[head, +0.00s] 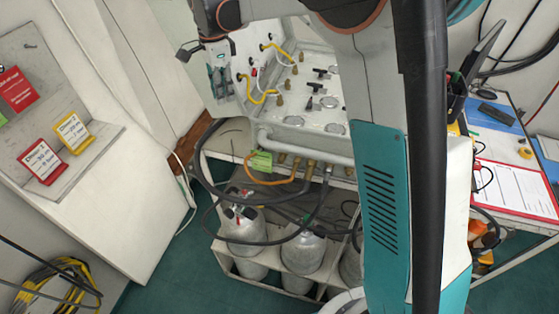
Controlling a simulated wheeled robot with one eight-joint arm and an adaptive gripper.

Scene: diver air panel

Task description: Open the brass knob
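The grey-white air panel (306,110) stands on a bench in the upper middle of the head view. Several small brass knobs or fittings show on its face, one of them a brass knob (280,99) left of centre. I cannot tell which one the task names, nor whether any is open. The end of my arm with what looks like my gripper (219,80) is at the panel's left edge, apart from the brass parts as seen here. Its fingers are too small and unclear to read. My arm hides the panel's right side.
Yellow hoses (262,96) loop over the panel's left part. Dark hoses and an orange hose (285,181) hang in front. Grey cylinders (303,250) stand in a rack below. A sloped board with cards (75,132) is at left. A table with a clipboard (510,185) is at right.

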